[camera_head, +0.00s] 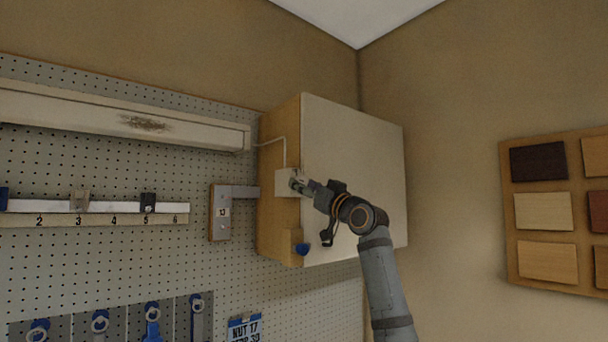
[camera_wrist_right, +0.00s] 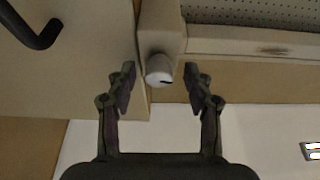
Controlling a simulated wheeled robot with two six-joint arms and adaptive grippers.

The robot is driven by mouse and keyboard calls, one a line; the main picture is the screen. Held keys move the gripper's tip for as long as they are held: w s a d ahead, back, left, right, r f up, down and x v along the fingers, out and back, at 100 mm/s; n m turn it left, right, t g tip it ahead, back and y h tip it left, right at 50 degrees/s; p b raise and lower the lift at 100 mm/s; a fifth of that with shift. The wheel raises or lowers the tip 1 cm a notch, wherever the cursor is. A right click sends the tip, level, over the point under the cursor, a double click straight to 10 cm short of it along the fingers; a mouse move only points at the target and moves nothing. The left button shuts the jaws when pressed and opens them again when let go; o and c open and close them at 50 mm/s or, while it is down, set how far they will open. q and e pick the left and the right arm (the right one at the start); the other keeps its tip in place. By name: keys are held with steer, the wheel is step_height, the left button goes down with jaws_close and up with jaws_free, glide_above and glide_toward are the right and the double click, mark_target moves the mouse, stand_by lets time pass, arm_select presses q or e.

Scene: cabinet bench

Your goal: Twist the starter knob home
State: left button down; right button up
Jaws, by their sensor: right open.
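The starter knob (camera_wrist_right: 159,68) is a short, pale cylinder with a dark mark on its rim, on a pale box. In the head view this box (camera_head: 283,184) is on the left side of the wall cabinet, with a cable running up from it. My right gripper (camera_head: 298,184) is at the box and hides most of the knob there. In the right wrist view its open fingers (camera_wrist_right: 159,78) are on either side of the knob's end, with a gap on both sides. My left gripper is not in view.
The wall cabinet (camera_head: 355,180) has a pale front, with a dark bent handle (camera_head: 327,237) below my wrist. A long light fixture (camera_head: 120,118) is at the left. Sample boards hang at the right.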

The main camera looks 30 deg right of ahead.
steer(key=shift+w+r, duration=0.15)
steer(key=shift+r, duration=0.1)
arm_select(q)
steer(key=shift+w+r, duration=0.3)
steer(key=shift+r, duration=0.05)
arm_select(e)
steer(key=shift+d, duration=0.1)
steer(key=shift+f, duration=0.1)
jaws_close()
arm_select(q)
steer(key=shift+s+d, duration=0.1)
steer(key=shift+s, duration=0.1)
